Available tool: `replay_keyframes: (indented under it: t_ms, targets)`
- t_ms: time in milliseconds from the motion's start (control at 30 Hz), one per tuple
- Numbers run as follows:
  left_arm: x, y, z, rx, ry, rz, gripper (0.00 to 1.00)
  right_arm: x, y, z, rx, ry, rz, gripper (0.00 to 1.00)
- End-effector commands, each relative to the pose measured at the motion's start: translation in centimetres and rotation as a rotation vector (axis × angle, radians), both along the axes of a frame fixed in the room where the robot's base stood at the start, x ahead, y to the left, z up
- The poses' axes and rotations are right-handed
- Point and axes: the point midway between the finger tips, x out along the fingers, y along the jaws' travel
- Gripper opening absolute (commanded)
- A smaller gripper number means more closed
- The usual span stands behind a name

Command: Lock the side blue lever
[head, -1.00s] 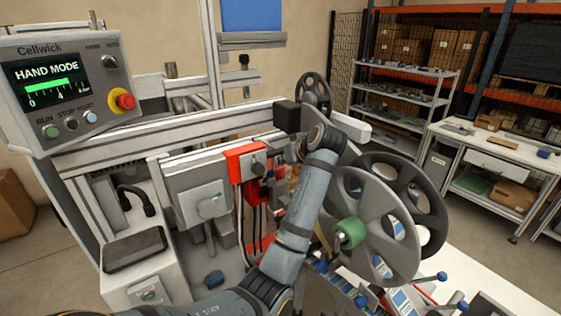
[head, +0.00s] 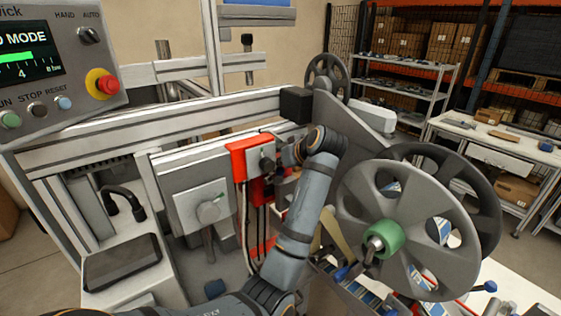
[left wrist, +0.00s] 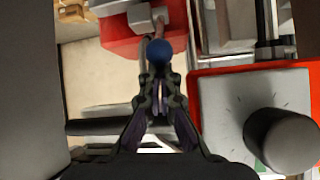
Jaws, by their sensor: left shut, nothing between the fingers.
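A blue ball knob (left wrist: 159,52) shows in the left wrist view, just beyond my fingertips, in front of a red block (left wrist: 145,32). My left gripper (left wrist: 159,88) is shut and empty, its fingers pointing at the knob. Whether they touch it I cannot tell. In the head view my left arm rises to the red unit (head: 250,155) on the machine, and the wrist mostly hides the gripper and the knob. My right gripper is not in view.
A grey spoked reel with a green hub (head: 383,239) stands right of my arm. A control panel (head: 60,70) is at upper left. In the left wrist view, a dark round knob (left wrist: 282,140) on a red-edged plate sits close to the right of my fingers.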

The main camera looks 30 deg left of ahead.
Motion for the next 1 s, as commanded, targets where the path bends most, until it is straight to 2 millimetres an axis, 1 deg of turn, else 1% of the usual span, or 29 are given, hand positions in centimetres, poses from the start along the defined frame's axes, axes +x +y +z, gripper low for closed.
replay_keyframes:
  t_ms: [33, 67, 300, 400, 467, 800, 900, 1000]
  targets:
    - [0.0, 0.0, -0.5, 0.0, 0.002, 0.0, 0.0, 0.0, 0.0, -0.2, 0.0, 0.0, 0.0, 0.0]
    - [0.0, 0.0, -0.6, 0.0, 0.002, 0.0, 0.0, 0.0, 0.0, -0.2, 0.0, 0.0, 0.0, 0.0]
    - [0.0, 0.0, -0.5, 0.0, 0.001, -0.001, 0.0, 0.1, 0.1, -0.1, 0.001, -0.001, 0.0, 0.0]
    - [-0.1, -0.2, -0.3, -0.001, 0.0, -0.001, 0.0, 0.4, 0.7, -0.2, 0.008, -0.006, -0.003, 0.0]
    - [-0.2, -0.7, 0.0, -0.002, 0.0, -0.002, 0.0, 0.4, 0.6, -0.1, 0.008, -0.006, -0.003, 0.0]
    - [-2.3, -5.1, 3.4, 0.0, -0.003, -0.003, 0.0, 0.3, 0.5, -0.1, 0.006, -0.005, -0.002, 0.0]
    - [-2.7, -5.7, 3.9, 0.002, -0.002, -0.002, 0.0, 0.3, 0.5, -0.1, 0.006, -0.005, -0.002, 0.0]
    - [-2.8, -5.9, 4.2, 0.004, -0.001, -0.002, 0.0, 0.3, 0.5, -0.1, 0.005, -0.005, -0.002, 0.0]
